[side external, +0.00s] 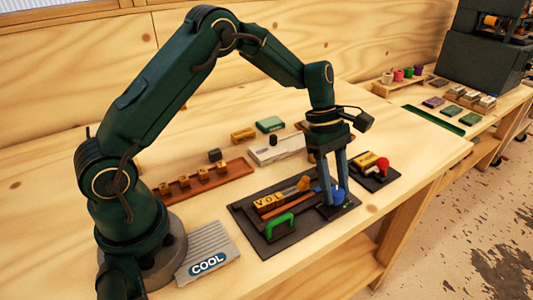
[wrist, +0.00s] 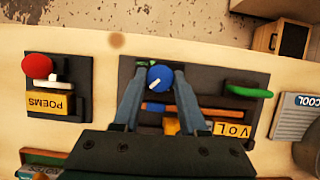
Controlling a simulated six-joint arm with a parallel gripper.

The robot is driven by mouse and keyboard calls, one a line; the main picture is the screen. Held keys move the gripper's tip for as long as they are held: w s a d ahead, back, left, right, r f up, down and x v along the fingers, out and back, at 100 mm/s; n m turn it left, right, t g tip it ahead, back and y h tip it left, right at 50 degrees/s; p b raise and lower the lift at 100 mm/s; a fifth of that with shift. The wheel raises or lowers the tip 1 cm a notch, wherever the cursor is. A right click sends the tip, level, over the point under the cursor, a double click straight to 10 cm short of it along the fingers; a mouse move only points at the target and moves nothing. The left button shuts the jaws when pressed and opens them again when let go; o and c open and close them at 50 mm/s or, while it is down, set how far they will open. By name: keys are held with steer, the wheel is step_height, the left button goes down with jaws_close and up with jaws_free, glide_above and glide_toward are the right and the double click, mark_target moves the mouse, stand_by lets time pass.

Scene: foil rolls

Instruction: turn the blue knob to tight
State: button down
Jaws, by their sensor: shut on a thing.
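The blue knob (side external: 340,194) stands at the right end of a dark base plate (side external: 262,249). In the wrist view the round knob (wrist: 160,75) shows a white pointer line that points down and to the left. A small green mark (wrist: 146,63) lies on the plate just above and left of the knob. My gripper (side external: 336,195) points straight down. Its two blue-grey fingers are shut on the knob, one on each side, as the wrist view also shows (wrist: 159,82). Any word for tight is too small to read.
A green handle (side external: 279,224) and a yellow block marked VOL (side external: 268,201) share the plate. A red-knobbed device (side external: 382,166) on its own dark plate stands close to the right. A grey block marked COOL (side external: 208,257) lies at the front left. Bare table lies in front.

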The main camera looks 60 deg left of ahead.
steer(key=m+g, duration=0.1)
steer(key=m, duration=0.3)
steer(key=shift+w+m+g, duration=0.15)
steer(key=shift+m+g, duration=0.25)
steer(key=shift+m+g+y, duration=0.5)
steer(key=shift+m+g, duration=0.1)
steer(key=shift+m, duration=1.4)
steer(key=shift+c, duration=2.2)
jaws_free()
